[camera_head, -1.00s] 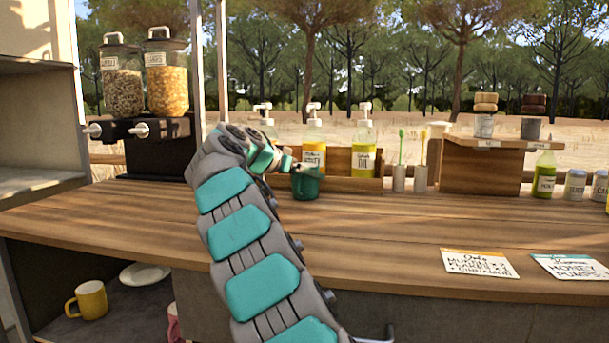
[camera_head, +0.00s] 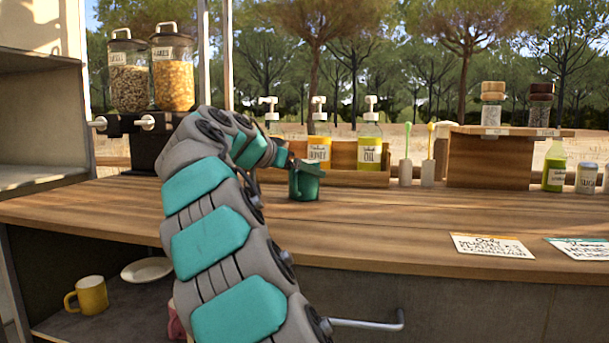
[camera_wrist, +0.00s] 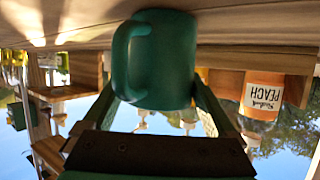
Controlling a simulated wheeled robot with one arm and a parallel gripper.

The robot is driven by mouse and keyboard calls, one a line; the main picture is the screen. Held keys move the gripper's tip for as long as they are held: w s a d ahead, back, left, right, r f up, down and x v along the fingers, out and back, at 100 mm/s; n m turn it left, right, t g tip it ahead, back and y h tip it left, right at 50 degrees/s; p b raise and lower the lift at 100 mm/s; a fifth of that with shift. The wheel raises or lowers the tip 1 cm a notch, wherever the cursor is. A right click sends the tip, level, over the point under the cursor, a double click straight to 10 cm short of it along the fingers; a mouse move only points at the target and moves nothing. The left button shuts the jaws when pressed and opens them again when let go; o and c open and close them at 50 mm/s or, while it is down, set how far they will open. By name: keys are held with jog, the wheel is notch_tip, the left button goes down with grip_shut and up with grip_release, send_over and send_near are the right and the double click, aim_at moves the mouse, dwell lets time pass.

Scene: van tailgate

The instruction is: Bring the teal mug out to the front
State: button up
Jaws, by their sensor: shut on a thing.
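The teal mug (camera_head: 306,184) stands upright on the wooden counter, in front of the pump-bottle rack. My gripper (camera_head: 297,166) reaches it from the left and is shut on it. In the wrist view, which is upside down, the mug (camera_wrist: 162,60) sits between the two fingers (camera_wrist: 160,98), with its handle to the left in the picture. The mug's base appears at or very close to the counter; I cannot tell if it is slightly lifted. My arm hides part of the counter to the left of the mug.
Behind the mug stands a wooden rack (camera_head: 345,178) with pump bottles. Stirrer holders (camera_head: 405,172) and a raised wooden stand (camera_head: 490,160) are to the right. Two cards (camera_head: 491,246) lie near the front edge. The counter (camera_head: 400,215) between is clear. A yellow mug (camera_head: 92,295) sits on the lower shelf.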

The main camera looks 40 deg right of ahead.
jog(key=shift+s+a+b, duration=0.8)
jog(key=shift+s+a, duration=0.5)
jog(key=shift+a, duration=0.25)
jog(key=shift+s+a+b, duration=0.85)
jog(key=shift+s+a, duration=0.5)
jog(key=shift+a, duration=0.2)
jog(key=shift+s+a+b, duration=0.8)
jog(key=shift+s+a, duration=0.5)
jog(key=shift+a, duration=0.25)
jog(key=o, duration=1.2)
